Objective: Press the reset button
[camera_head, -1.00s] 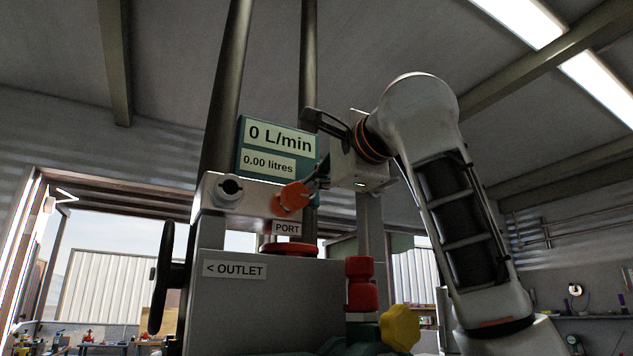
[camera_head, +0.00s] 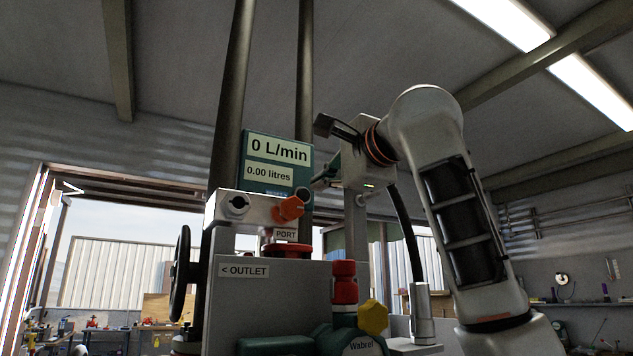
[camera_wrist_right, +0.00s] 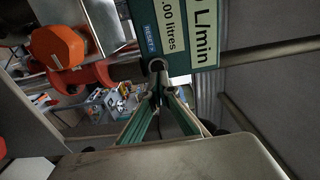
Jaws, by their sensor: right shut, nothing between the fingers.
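The green meter panel (camera_head: 297,152) reads 0 L/min and 0.00 litres. Its small RESET label is at the lower edge, and it reads more clearly in the right wrist view (camera_wrist_right: 150,38). Beside that label is a small round dark button with a pale rim (camera_wrist_right: 157,65). My right gripper (camera_head: 318,183) is shut and empty, just right of the panel's lower corner. In the right wrist view its green fingers meet at tips (camera_wrist_right: 159,85) close to the button. I cannot tell whether they touch. My left gripper is out of view.
An orange lever (camera_head: 288,208) sits just left of my right fingertips, above a red part (camera_head: 287,250) and the PORT label. A black handwheel (camera_head: 181,274) is at left. A red fitting (camera_head: 344,284) and yellow knob (camera_head: 373,317) stand lower right.

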